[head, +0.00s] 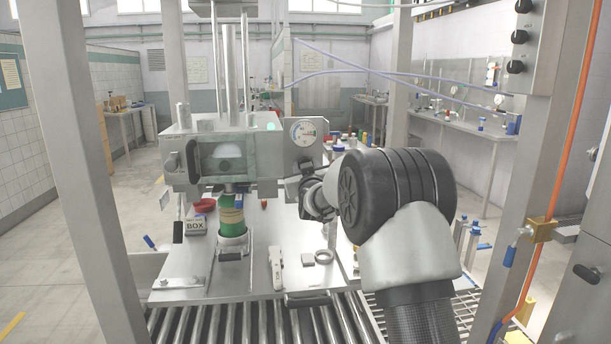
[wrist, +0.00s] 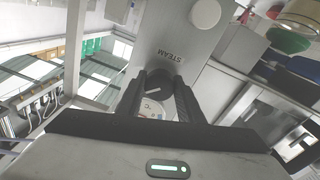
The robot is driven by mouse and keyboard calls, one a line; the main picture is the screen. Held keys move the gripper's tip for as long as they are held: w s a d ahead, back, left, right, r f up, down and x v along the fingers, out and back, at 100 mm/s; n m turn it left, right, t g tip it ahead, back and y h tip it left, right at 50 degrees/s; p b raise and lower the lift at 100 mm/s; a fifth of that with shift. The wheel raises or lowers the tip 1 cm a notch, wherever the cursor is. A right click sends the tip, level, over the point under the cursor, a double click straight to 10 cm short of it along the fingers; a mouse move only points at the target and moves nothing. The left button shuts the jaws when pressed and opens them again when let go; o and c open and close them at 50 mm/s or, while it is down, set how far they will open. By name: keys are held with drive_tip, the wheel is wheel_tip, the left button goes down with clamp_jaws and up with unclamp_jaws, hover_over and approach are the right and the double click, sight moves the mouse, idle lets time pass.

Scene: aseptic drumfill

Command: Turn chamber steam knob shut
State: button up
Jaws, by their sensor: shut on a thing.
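The chamber (head: 222,160) is a grey metal box with a window, in the middle left of the head view. A plate with a round dial gauge (head: 303,132) is on its right side. In the wrist view the plate (wrist: 178,30) bears the word STEAM. My gripper (wrist: 167,84) is at this plate, its two black fingers on either side of the dark steam knob (wrist: 161,90), shut on it. The fingers hide part of the knob. In the head view my gripper (head: 306,190) is below the gauge, and the knob is hidden there.
Roller conveyor (head: 250,322) runs in front. Steel posts (head: 85,150) flank the station.

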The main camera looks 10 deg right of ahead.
drive_tip(key=n+b, duration=0.4)
drive_tip(key=n, duration=0.2)
drive_tip(key=shift+f+n+y+b, duration=0.15)
drive_tip(key=shift+n+y+b, duration=0.15)
drive_tip(key=shift+b, duration=0.1)
drive_tip(key=shift+d+r+n+b, duration=0.15)
drive_tip(key=shift+n+b, duration=0.45)
drive_tip(key=shift+n, duration=0.35)
drive_tip(key=shift+a+r+n+b, duration=0.1)
drive_tip(key=shift+n+b, duration=0.5)
drive_tip(key=shift+n, duration=0.35)
drive_tip(key=o, duration=1)
drive_tip(key=shift+d, duration=0.1)
